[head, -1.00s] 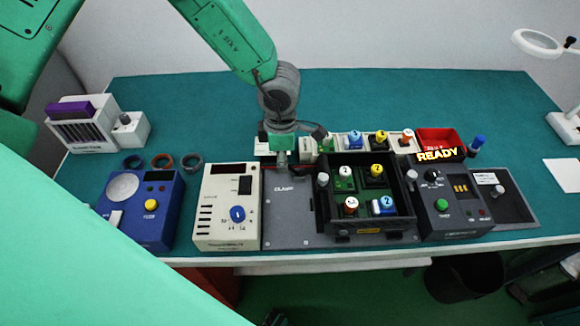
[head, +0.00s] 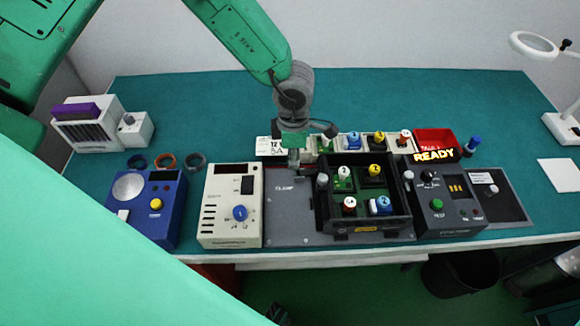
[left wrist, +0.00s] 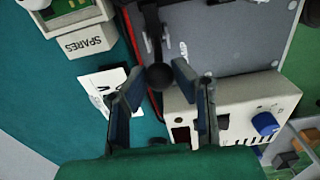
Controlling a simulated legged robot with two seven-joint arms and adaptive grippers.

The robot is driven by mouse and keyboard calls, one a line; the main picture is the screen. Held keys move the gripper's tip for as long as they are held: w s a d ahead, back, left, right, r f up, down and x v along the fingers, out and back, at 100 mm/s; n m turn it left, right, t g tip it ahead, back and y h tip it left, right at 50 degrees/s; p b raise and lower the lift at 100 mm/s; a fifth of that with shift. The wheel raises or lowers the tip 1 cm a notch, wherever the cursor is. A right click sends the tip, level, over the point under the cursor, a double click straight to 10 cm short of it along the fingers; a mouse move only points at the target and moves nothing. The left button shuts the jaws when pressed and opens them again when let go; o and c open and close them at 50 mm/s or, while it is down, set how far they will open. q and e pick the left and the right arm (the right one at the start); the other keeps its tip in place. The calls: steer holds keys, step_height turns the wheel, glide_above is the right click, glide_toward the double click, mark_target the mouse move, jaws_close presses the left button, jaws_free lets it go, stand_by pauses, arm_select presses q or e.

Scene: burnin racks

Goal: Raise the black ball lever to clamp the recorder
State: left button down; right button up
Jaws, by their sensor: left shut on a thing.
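The grey plate marked CLAMP (head: 288,215) lies at the front middle of the bench. A black box (head: 366,228) with several coloured knobs stands on its right part; I cannot read a name marking it as the recorder. My left gripper (head: 299,165) is low at the plate's back edge, left of the black box, and hides the lever in the head view. In the left wrist view the black ball lever (left wrist: 160,77) shows between the fingers of my left gripper (left wrist: 157,84), which is shut on the ball. My right gripper is not in view.
A cream instrument (head: 232,213) with a blue dial stands left of the plate, and a dark panel (head: 447,208) with a green button stands right. A spares tray (head: 366,148) is behind the black box. The back of the teal bench (head: 400,100) is clear.

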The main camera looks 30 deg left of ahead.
arm_select(q)
steer(key=shift+w+d+r, duration=0.25)
steer(key=shift+w, duration=0.15)
steer(key=shift+w+d+p, duration=0.2)
steer(key=shift+d+p, duration=0.05)
steer(key=shift+p, duration=0.05)
steer(key=shift+w+d, duration=0.2)
steer(key=shift+d, duration=0.3)
